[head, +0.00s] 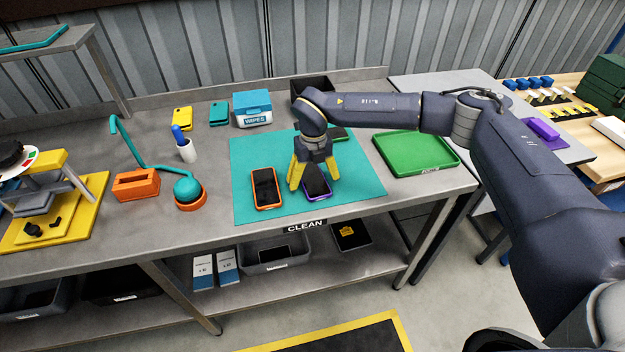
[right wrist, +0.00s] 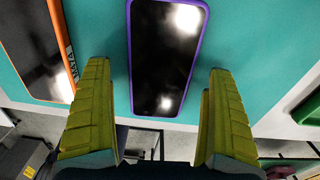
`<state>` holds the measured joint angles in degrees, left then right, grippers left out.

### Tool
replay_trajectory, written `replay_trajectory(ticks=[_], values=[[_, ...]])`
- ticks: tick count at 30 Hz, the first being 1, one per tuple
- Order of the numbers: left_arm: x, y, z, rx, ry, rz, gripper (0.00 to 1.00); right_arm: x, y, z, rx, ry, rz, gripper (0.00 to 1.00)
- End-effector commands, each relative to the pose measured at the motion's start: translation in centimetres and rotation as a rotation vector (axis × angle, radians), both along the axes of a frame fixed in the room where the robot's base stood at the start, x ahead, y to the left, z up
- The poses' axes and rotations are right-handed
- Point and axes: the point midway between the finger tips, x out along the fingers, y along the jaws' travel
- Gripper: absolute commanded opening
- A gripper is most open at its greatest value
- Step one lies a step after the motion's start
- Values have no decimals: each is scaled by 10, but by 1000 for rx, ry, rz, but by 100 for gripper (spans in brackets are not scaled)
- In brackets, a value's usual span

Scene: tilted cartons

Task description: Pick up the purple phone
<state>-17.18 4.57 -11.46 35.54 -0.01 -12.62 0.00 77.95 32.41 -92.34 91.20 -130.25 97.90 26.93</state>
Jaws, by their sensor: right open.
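The purple phone (head: 317,187) has a dark screen and a purple edge. It lies flat on the teal mat (head: 245,205), partly hidden by my right gripper (head: 312,185) in the head view. In the right wrist view the purple phone (right wrist: 163,60) shows upper middle, in line with the gap between my right fingers (right wrist: 160,85). The right fingers are apart, pointing down over the phone, with nothing held; I cannot tell whether they touch it. My left gripper is not in view.
An orange-edged phone (head: 265,188) lies left of the purple one. A green tray (head: 415,152) is to the right, a wipes box (head: 252,109) behind. An orange lamp base (head: 190,197) and orange holder (head: 136,184) stand left. The mat's front is clear.

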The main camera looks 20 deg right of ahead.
Motion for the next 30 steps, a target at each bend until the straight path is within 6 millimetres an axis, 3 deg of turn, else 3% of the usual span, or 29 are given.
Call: replay_trajectory(ticks=[8,22,30], values=[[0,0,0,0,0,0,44,0,0,-4,0,-2,0,91],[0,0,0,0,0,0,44,0,0,-3,0,-2,1,37],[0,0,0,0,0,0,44,1,0,-2,0,-2,1,37]])
